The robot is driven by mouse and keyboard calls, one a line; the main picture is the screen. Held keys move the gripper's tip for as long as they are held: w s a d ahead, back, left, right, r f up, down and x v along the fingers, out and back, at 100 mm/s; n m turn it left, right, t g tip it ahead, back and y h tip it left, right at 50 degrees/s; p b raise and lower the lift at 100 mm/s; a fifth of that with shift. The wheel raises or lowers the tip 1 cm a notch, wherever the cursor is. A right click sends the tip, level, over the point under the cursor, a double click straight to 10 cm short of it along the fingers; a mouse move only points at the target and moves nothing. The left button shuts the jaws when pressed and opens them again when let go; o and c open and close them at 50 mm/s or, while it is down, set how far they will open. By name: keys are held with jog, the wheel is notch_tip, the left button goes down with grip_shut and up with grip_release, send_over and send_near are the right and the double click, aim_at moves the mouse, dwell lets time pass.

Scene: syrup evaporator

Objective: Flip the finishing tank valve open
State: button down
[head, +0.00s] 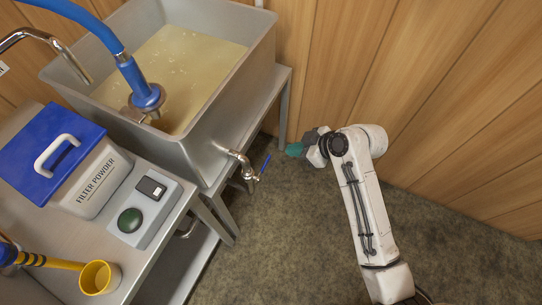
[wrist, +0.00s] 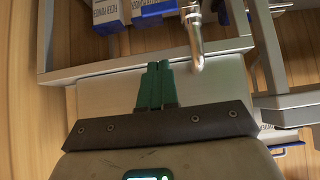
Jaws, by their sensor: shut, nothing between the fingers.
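The finishing tank (head: 255,68) is a grey metal tub of pale yellow liquid. Its valve (head: 243,165) is a metal tap low on the tank's right-hand side, with a blue lever (head: 266,163) slanting upward to the right. My gripper (head: 290,150) is just right of the lever, with a small gap visible. In the wrist view its green fingers (wrist: 157,86) are pressed together, with nothing between them. A metal pipe (wrist: 194,38), apparently the tap, is above and right of the fingertips there. Whether the lever itself shows in that view I cannot tell.
The tank stands on a metal stand (head: 278,92) by a wooden wall (head: 440,80). Carpet (head: 285,240) below my gripper is clear.

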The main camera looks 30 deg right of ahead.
jog(key=shift+w+f, duration=0.1)
jog(key=b, duration=0.2)
send_over(264, 168)
jog(key=d, duration=0.3)
notch_tip(264, 168, down, 7)
jog(key=shift+w+f+b, duration=0.15)
jog(key=shift+f+b, duration=0.2)
jog(key=shift+f, duration=1.65)
jog(key=shift+d, duration=0.1)
